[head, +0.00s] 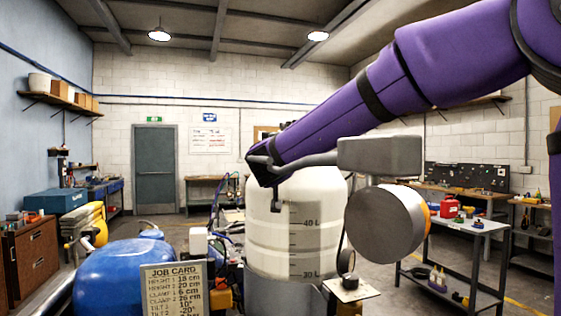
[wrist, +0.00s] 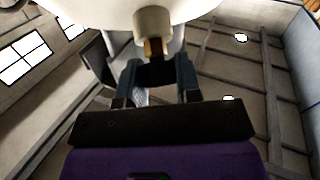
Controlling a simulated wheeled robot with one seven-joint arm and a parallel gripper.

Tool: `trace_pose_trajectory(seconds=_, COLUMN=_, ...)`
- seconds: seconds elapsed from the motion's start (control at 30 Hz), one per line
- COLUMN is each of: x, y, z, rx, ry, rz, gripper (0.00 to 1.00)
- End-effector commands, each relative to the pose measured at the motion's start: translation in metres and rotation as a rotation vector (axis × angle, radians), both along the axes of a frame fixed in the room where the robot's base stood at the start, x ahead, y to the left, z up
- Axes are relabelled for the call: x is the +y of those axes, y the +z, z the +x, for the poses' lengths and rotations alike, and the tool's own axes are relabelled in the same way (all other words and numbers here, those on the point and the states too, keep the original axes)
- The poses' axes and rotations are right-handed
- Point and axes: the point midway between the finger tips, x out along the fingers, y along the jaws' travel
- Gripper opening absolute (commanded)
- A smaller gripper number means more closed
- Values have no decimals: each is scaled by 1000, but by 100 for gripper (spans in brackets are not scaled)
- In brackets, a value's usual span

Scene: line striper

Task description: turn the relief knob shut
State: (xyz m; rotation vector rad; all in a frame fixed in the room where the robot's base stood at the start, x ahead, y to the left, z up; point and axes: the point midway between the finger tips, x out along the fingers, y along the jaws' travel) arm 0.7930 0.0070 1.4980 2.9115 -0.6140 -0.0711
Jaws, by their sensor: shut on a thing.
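A cream tank (head: 295,225) with 30 L and 40 L marks stands upright in the middle of the head view. My gripper (head: 275,195) is at its upper left side, partly hidden by my purple arm. In the wrist view my gripper (wrist: 156,68) has its two dark fingers closed in on a small dark piece, which I take to be the relief knob (wrist: 155,73). A brass-coloured part and a cream fitting (wrist: 153,20) sit just beyond it, below the pale tank. The knob is mostly hidden between the fingers, and its turn angle cannot be told.
A round grey drum-like part (head: 386,225) hangs from a grey block at the tank's right. A blue rounded body (head: 122,277) and a job card (head: 175,288) stand at front left. A bench (head: 470,230) with a red can is at right. Open floor lies behind.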

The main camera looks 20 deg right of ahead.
Motion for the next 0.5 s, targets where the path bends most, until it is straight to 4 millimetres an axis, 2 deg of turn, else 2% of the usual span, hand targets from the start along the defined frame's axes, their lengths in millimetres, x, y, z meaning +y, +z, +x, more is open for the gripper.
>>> trace_pose_trajectory(seconds=0.5, x=0, y=1, z=0, rx=181, ry=282, rz=-260, gripper=8)
